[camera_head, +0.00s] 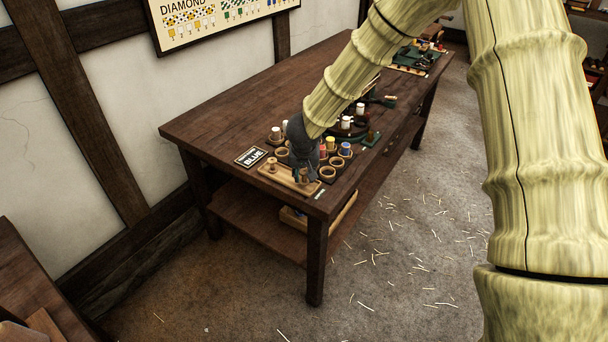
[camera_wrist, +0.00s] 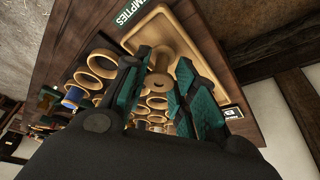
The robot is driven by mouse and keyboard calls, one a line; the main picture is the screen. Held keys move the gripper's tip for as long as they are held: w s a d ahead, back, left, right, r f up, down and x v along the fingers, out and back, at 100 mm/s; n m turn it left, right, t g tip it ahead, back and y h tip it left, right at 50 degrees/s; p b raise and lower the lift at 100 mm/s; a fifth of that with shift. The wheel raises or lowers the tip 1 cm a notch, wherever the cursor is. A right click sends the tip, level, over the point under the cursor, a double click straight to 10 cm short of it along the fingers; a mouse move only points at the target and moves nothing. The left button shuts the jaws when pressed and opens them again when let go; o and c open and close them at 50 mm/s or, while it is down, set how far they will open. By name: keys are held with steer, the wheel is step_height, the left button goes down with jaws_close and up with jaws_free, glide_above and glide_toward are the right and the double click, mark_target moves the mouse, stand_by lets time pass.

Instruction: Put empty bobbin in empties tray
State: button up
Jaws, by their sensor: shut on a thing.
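My gripper (camera_head: 304,176) is low over the near edge of the dark wooden table. It is shut on a bare wooden bobbin, the empty bobbin (camera_wrist: 160,80), which shows between the green-padded fingers (camera_wrist: 160,92) in the wrist view. The empties tray (camera_head: 289,179) is a shallow light-wood tray under the gripper. In the wrist view the tray (camera_wrist: 188,40) lies just beyond the held bobbin, beside a green EMPTIES label (camera_wrist: 130,12). Another bare bobbin (camera_head: 271,164) stands at the tray's left end. I cannot tell whether the held bobbin touches the tray floor.
Round wooden holders (camera_head: 328,172) stand right beside the tray, some with coloured bobbins such as a blue one (camera_head: 346,149). The table's left end (camera_head: 215,125) is clear.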

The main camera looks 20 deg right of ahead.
steer(key=shift+w+f, duration=0.1)
steer(key=shift+f, duration=0.45)
steer(key=shift+r, duration=0.1)
steer(key=o, duration=0.7)
steer(key=shift+f, duration=0.2)
steer(key=shift+r, duration=0.15)
steer(key=shift+r, duration=0.35)
steer(key=p+v, duration=0.1)
steer(key=v, duration=1)
steer(key=shift+s+r, duration=0.1)
steer(key=shift+s, duration=0.2)
